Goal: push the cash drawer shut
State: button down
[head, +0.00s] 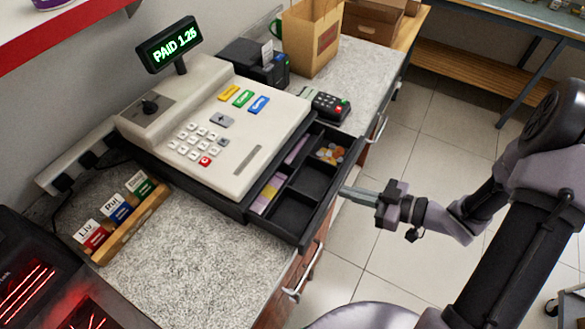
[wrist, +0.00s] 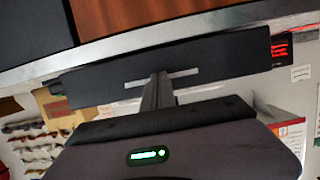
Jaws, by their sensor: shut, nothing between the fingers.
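The cash drawer (head: 319,222) stands open, out to the right from under the beige cash register (head: 215,130). Its black tray shows notes and coins in some compartments. My gripper (head: 346,191) is shut and empty, its fingers pointing left at the middle of the drawer's outer front. In the wrist view the shut fingers (wrist: 158,90) reach toward the dark drawer front (wrist: 215,65). The tips are very close to the front, but I cannot tell whether they touch it.
The register stands on a speckled counter (head: 215,250). A card terminal (head: 326,104) lies just behind the drawer, with a paper bag (head: 310,40) further back. A rack of labelled cards (head: 125,215) is at left. Open tiled floor (head: 400,260) lies right of the counter.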

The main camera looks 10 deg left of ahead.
aim_at(298, 169)
jog(key=w+a, duration=0.1)
jog(key=a, duration=0.3)
jog(key=w+a+b, duration=0.1)
jog(key=w+a, duration=0.1)
jog(key=a, duration=0.2)
jog(key=w+a, duration=0.1)
jog(key=a, duration=0.4)
jog(key=shift+w, duration=0.35)
jog(key=d, duration=0.1)
jog(key=s+d, duration=0.1)
jog(key=d, duration=0.1)
jog(key=s+d+p, duration=0.1)
jog(key=d, duration=0.1)
jog(key=shift+d+r, duration=0.1)
jog(key=shift+d, duration=0.25)
